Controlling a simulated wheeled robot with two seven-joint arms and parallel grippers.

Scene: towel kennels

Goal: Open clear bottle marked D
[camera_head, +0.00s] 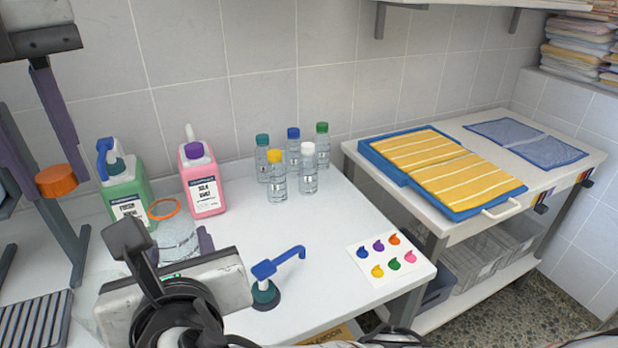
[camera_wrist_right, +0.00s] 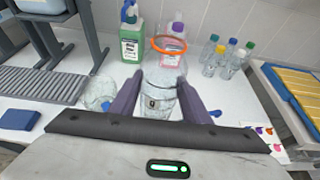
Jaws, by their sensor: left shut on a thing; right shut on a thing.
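A clear bottle (camera_head: 175,241) with an orange ring round its open mouth stands at the left of the white counter. It also shows in the right wrist view (camera_wrist_right: 158,100), upright between the purple fingers of my right gripper (camera_wrist_right: 160,84), which is shut on it. A small dark mark is on its side, but I cannot read the letter. An orange cap (camera_head: 57,181) is held in the air at the purple fingertips of my left gripper (camera_head: 46,158), left of the bottle and apart from it.
A green bottle (camera_head: 128,190) and a pink bottle (camera_head: 203,183) stand behind. Several small capped bottles (camera_head: 277,185) stand by the wall. A clear vessel (camera_wrist_right: 100,92) stands left of the held bottle.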

